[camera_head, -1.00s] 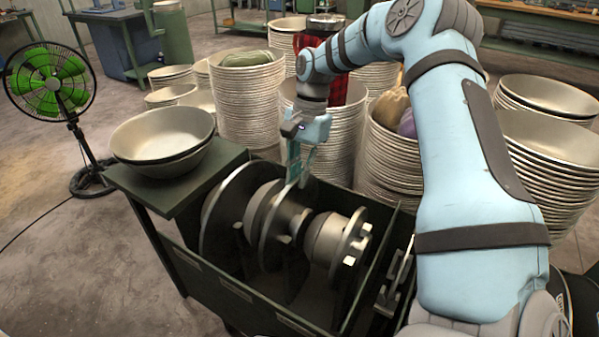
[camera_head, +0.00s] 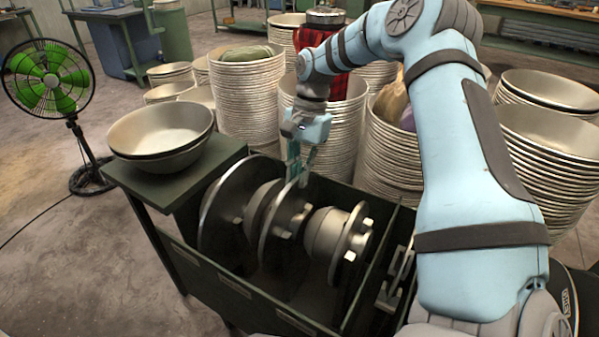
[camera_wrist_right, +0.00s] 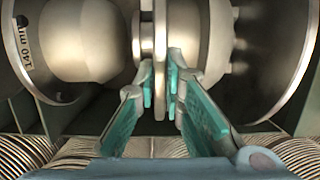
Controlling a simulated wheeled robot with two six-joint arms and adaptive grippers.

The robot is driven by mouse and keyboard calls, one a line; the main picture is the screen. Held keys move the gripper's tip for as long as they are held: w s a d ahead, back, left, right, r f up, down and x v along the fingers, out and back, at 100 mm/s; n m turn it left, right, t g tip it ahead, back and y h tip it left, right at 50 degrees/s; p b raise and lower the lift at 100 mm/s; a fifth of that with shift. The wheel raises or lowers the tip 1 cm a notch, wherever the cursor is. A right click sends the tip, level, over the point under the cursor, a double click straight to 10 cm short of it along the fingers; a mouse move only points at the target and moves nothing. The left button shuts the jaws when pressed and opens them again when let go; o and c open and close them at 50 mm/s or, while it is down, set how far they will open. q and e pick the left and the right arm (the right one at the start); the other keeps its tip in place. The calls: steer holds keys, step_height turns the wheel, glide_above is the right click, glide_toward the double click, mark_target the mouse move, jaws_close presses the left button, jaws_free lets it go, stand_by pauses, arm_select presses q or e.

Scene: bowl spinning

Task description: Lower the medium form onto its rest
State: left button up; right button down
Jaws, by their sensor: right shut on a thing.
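The medium form (camera_head: 285,218) is a grey metal body with a round plate, in the green open bin between a large form (camera_head: 225,205) on the left and a small form (camera_head: 328,235) on the right. My right gripper (camera_head: 298,178) reaches down from above and is shut on the upper edge of the medium form's plate. In the right wrist view the teal fingers (camera_wrist_right: 161,88) lie on both sides of the thin plate (camera_wrist_right: 160,50). The rest under the form is hidden by the bin and the forms. My left gripper is not in view.
The bin's front wall (camera_head: 240,290) and a divider (camera_head: 375,270) enclose the forms closely. Two stacked bowls (camera_head: 160,138) stand on a shelf at its left. Tall bowl stacks (camera_head: 240,105) crowd behind, and a green fan (camera_head: 47,80) stands far left.

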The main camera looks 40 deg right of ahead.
steer(key=shift+f, duration=0.4)
steer(key=c, duration=1.6)
jaws_free()
steer(key=v, duration=0.8)
steer(key=shift+d, duration=0.1)
